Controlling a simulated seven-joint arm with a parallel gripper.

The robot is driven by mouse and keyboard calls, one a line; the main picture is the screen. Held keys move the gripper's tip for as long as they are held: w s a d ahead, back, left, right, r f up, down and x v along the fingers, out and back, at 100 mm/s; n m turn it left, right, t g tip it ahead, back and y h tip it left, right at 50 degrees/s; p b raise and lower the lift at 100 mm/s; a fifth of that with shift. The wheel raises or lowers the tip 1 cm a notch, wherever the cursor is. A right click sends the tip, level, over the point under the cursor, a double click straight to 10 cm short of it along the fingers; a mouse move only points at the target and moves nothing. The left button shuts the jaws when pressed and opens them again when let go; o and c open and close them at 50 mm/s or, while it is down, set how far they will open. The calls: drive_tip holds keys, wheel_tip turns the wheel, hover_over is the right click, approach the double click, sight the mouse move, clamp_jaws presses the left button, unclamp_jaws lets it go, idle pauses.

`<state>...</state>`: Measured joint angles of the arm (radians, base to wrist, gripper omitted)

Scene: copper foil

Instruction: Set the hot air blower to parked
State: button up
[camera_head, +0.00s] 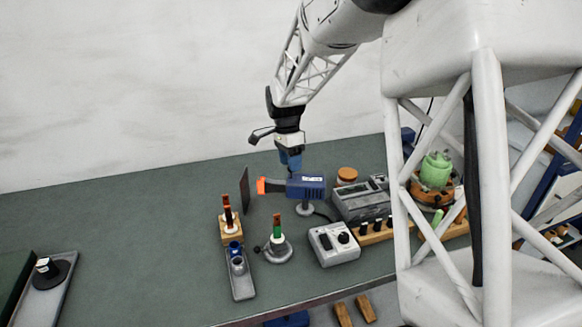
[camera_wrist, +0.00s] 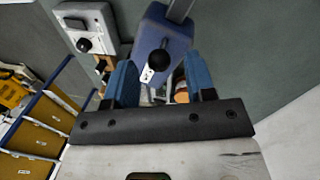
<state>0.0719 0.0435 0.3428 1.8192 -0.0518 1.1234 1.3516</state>
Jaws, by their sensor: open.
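The hot air blower (camera_head: 308,187) has a blue body and an orange nozzle pointing left. It sits on a grey round-footed stand (camera_head: 305,209) on the bench. In the wrist view its blue body (camera_wrist: 173,32) lies beyond my fingers, with a black ball-ended knob (camera_wrist: 157,60) in front of it. My gripper (camera_head: 291,168) points down just above the blower in the head view. In the wrist view my gripper (camera_wrist: 160,65) has its two blue fingers apart with the knob between them in the picture. I cannot tell whether a finger touches the blower.
A dark upright panel (camera_head: 244,188) stands left of the nozzle. A grey control box (camera_head: 334,244) with a black dial, a grey instrument (camera_head: 358,203), and a small stand with a green-banded rod (camera_head: 278,246) are close by. The bench's left middle is clear.

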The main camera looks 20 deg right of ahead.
sight(289, 175)
drive_tip(key=shift+w+a+r, duration=0.1)
drive_tip(key=shift+w+r, duration=0.05)
drive_tip(key=shift+r, duration=0.75)
drive_tip(key=shift+w+d+r, duration=0.1)
drive_tip(key=shift+w+r, duration=0.1)
drive_tip(key=shift+r, duration=0.65)
drive_tip(key=shift+w+a+r, duration=0.1)
drive_tip(key=shift+w+r, duration=0.05)
drive_tip(key=shift+r, duration=0.75)
drive_tip(key=shift+s+a+r, duration=0.1)
drive_tip(key=shift+s+r, duration=0.15)
drive_tip(key=shift+s, duration=0.15)
drive_tip(key=s+a+r+n+t, duration=0.1)
drive_tip(key=s+n, duration=0.7)
drive_tip(key=s, duration=1.1)
drive_tip(key=s+a+r+n+t, duration=0.2)
drive_tip(key=s+n, duration=0.5)
drive_tip(key=s, duration=1.3)
drive_tip(key=shift+a+n+t, duration=0.4)
drive_tip(key=shift+a+t, duration=0.5)
drive_tip(key=shift+a, duration=0.1)
drive_tip(key=shift+c, duration=0.4)
